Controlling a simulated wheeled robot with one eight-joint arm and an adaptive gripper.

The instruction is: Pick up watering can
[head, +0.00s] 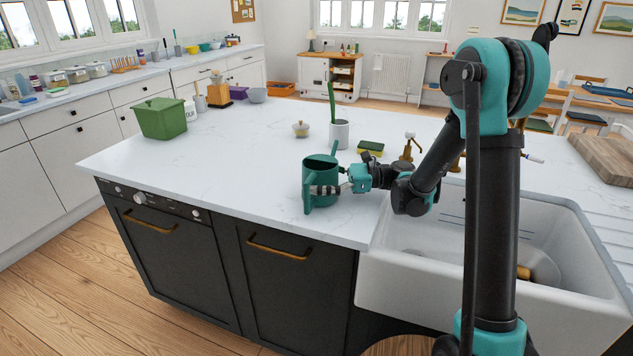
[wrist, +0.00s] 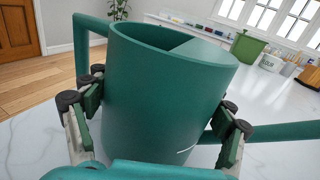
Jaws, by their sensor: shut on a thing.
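The teal watering can (head: 319,174) is at the front part of the white island top, left of the sink. Its open top, handle on the left and spout on the right show in the wrist view (wrist: 165,95). My gripper (head: 325,190) is shut on the can, with one finger pad on each side of its body in the wrist view (wrist: 162,118). The can looks upright or nearly so. I cannot tell whether its base touches the counter.
A green lidded box (head: 160,118) stands at the left of the island top (head: 240,160). A small lidded pot (head: 300,129), a white cup (head: 339,133) with a green plant and a sponge (head: 370,148) stand behind the can. The white sink (head: 420,290) is at right.

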